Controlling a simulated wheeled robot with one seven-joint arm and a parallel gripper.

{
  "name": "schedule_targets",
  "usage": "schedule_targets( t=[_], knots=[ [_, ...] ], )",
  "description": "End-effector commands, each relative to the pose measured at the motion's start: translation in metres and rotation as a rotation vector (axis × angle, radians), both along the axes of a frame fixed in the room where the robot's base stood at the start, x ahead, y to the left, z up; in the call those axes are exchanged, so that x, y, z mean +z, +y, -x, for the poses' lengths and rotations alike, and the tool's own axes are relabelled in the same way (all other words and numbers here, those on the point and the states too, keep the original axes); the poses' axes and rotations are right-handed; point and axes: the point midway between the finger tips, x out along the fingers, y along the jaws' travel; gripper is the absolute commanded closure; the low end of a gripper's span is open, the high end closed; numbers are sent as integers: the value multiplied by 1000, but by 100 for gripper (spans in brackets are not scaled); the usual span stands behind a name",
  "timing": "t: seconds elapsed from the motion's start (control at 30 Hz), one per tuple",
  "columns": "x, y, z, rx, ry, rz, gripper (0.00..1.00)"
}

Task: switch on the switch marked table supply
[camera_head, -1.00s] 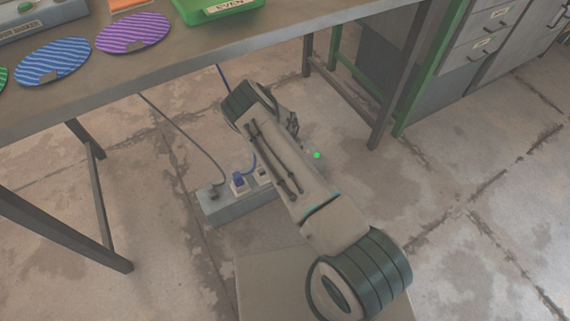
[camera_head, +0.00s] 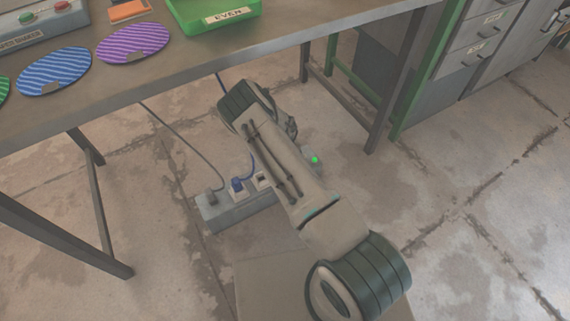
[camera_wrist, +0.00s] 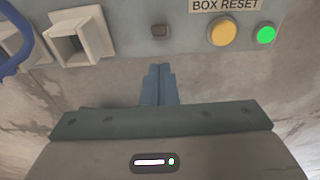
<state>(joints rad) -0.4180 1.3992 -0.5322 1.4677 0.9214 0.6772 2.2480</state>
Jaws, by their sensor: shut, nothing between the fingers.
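A grey power box (camera_head: 225,212) lies on the floor under the table, partly hidden behind my arm. In the wrist view its face (camera_wrist: 125,30) shows a small dark square part (camera_wrist: 159,31), maybe a switch, with no readable label beside it. To its right are a yellow button (camera_wrist: 223,32) under a "BOX RESET" label (camera_wrist: 225,5) and a lit green lamp (camera_wrist: 265,35). No "table supply" marking is readable. My gripper (camera_wrist: 159,72) is shut and empty, its fingertips just below the dark part in the picture; I cannot tell whether they touch the box.
A pale square socket (camera_wrist: 77,42) and a blue cable (camera_wrist: 28,45) are left of the dark part in the wrist view. A blue plug (camera_head: 237,186) and grey plug (camera_head: 211,197) sit in the box. Table legs (camera_head: 100,205) stand left and right. Open floor lies at right.

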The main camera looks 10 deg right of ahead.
Motion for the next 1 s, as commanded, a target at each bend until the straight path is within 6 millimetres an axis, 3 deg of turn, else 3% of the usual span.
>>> schedule_targets(
  t=[0.13, 0.2, 0.5, 0.7, 1.0],
  knots=[
    [20, -10, 19, -8, 4, -1, 100],
    [30, -4, 2, 2, -5, 0, 100],
    [71, 10, -38, 0, -1, 0, 100],
    [83, 13, -48, -2, 2, 1, 100],
    [84, 14, -50, -3, 1, 1, 100]
  ],
)
